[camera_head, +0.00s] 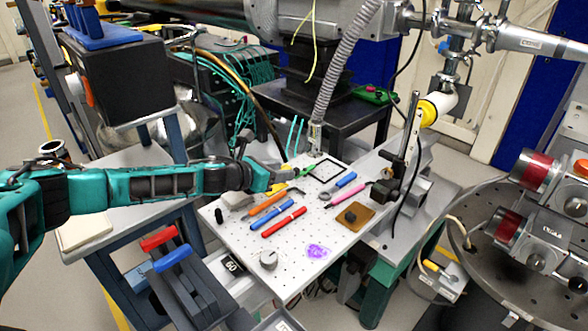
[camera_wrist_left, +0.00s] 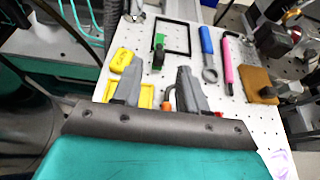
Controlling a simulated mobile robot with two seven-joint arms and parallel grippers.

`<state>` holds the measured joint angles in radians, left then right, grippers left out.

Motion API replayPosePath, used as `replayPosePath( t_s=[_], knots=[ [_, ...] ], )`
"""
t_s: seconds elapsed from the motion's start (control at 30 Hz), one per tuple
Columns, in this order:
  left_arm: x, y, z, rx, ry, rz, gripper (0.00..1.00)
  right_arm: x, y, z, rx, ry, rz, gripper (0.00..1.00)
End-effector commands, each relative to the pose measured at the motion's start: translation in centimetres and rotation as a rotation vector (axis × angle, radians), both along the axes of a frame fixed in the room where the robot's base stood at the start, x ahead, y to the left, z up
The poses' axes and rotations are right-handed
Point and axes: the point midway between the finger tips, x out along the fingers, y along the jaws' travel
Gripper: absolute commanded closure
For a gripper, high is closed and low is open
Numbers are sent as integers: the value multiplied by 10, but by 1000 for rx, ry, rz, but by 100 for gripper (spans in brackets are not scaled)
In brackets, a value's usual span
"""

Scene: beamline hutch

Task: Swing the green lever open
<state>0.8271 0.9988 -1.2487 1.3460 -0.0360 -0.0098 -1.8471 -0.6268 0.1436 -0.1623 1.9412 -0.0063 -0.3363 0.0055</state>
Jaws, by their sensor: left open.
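The green lever (camera_head: 308,171) is a small green piece on the white perforated board, at the left side of a black square frame (camera_head: 327,169). In the left wrist view the green lever (camera_wrist_left: 158,46) shows beyond the fingertips, with a dark part at its near end. My left gripper (camera_head: 284,176) reaches in from the left, low over the board. In the left wrist view its two grey fingers (camera_wrist_left: 159,80) are apart with nothing held between them, and the lever lies ahead of the gap. My right gripper is in neither view.
Orange, blue and red tools (camera_head: 284,222) lie on the board (camera_head: 235,246). A pink tool (camera_head: 349,195) and a brown plate (camera_head: 355,216) lie right. Yellow pieces (camera_wrist_left: 122,60) sit by the left finger. A post stands at the board's right edge.

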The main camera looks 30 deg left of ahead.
Motion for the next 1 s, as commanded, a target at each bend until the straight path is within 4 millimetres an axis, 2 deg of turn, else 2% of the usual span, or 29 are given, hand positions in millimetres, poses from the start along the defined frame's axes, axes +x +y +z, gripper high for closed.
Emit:
replayPosePath(
  t_s=[0.1,0.33,0.53,0.83,1.0],
  knots=[
    [18,-7,-8,-1,-2,0,57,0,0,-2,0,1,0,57],
    [41,-14,-18,1,-1,0,57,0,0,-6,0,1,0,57],
    [49,-17,-21,1,-1,1,57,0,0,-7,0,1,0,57],
    [50,-18,-22,1,0,0,57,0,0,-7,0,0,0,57],
    [50,-18,-22,1,0,0,73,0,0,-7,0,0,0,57]
  ],
)
